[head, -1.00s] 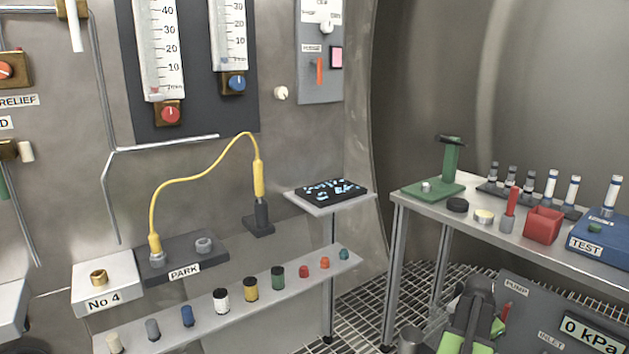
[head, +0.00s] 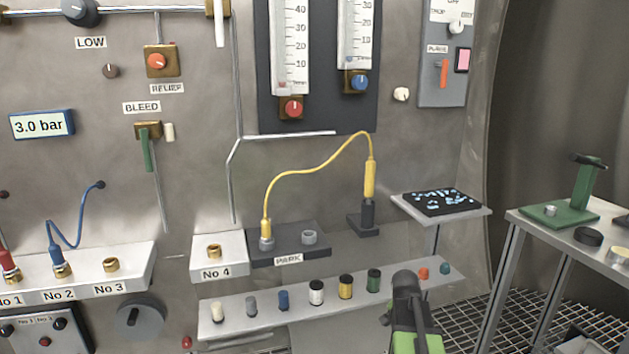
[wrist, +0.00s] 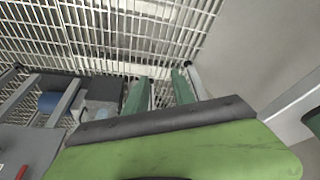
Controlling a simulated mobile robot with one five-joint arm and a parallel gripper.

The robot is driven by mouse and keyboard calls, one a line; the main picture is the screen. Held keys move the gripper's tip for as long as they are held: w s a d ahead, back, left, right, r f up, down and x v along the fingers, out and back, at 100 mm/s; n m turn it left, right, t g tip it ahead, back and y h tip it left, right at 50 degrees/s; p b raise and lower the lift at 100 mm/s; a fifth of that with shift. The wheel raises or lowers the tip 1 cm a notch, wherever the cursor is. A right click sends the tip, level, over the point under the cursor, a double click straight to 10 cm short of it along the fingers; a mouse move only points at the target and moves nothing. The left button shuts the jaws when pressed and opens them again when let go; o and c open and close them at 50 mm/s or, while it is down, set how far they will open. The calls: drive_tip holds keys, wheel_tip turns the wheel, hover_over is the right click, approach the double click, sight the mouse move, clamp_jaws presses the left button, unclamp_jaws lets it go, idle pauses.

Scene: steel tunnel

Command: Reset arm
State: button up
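My arm (head: 412,318), green with a dark rounded top, stands upright at the lower middle right of the head view. It covers part of the shelf with the small caps. The fingertips cannot be made out in the head view. The wrist view is filled at the bottom by a lime-green part of my arm (wrist: 180,152) with a dark edge. Two darker green bars stick up beyond that edge, and I cannot tell whether they are gripper fingers. No held object shows. The wrist view looks down towards a floor grating (wrist: 110,30).
A shelf (head: 235,333) carries several coloured caps behind my arm. A yellow cable (head: 315,172) runs from the PARK block (head: 290,245) to a dark socket. A small shelf (head: 475,212) holds a black tray. A steel table (head: 540,222) with a green stand is at right. Grating floor (head: 470,325) lies between.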

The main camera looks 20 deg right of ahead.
drive_tip(key=w+a+n+y, duration=0.1)
drive_tip(key=w+a+n, duration=0.25)
drive_tip(key=a, duration=1.05)
drive_tip(key=s+a+n+g+y, duration=0.1)
drive_tip(key=s+a+n, duration=0.3)
drive_tip(key=a, duration=0.6)
drive_tip(key=s+a+n+y, duration=0.15)
drive_tip(key=a+n, duration=0.35)
drive_tip(key=a, duration=0.5)
wheel_tip(320, 180, up, 37)
drive_tip(key=p, duration=3.8)
drive_tip(key=shift+s+n, duration=0.35)
